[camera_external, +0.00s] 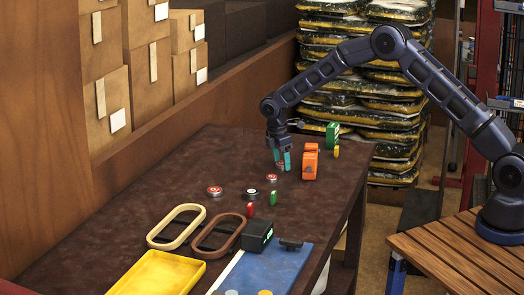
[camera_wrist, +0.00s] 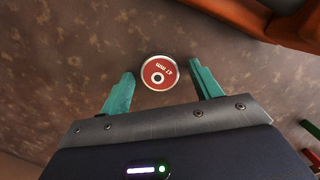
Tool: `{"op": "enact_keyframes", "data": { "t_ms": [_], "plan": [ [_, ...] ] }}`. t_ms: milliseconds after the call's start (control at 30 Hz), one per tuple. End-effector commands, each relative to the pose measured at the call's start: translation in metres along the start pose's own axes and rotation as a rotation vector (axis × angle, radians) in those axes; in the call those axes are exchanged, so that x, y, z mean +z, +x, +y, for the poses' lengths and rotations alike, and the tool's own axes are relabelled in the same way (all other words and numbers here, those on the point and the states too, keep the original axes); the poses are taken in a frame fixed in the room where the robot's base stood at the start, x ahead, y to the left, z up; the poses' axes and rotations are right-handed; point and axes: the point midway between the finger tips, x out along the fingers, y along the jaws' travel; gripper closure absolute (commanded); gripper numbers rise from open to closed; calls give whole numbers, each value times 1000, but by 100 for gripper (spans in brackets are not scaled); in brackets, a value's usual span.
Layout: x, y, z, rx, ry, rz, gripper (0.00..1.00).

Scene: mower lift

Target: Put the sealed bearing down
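A round red-faced disc with a metal rim and a dark centre hole, which looks like the sealed bearing (camera_wrist: 157,73), lies flat on the dark table. It carries white lettering. My gripper (camera_wrist: 163,92) is open, its two teal fingers apart on either side of and just short of the disc, with clear gaps. In the external view my gripper (camera_external: 282,160) points down close above the table, and a disc (camera_external: 281,166) shows partly behind its fingertips. Whether the fingertips touch the table I cannot tell.
Other discs (camera_external: 215,191) lie nearby on the table (camera_external: 150,215). An orange block-like object (camera_external: 310,162) stands close right of my gripper, with a green box (camera_external: 333,135) behind. Oval rings (camera_external: 177,226), a yellow tray (camera_external: 157,272) and a blue mat (camera_external: 270,272) lie nearer the front.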

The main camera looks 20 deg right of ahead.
Motion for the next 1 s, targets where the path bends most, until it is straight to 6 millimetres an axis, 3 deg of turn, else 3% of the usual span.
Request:
{"op": "enact_keyframes", "data": {
  "t_ms": [367, 800, 1000],
  "plan": [
    [0, -8, 0, 1, 0, 0, 37],
    [0, -86, 1, 2, 1, 1, 37],
    [0, -113, 0, 1, 0, 1, 37]
  ]
}}
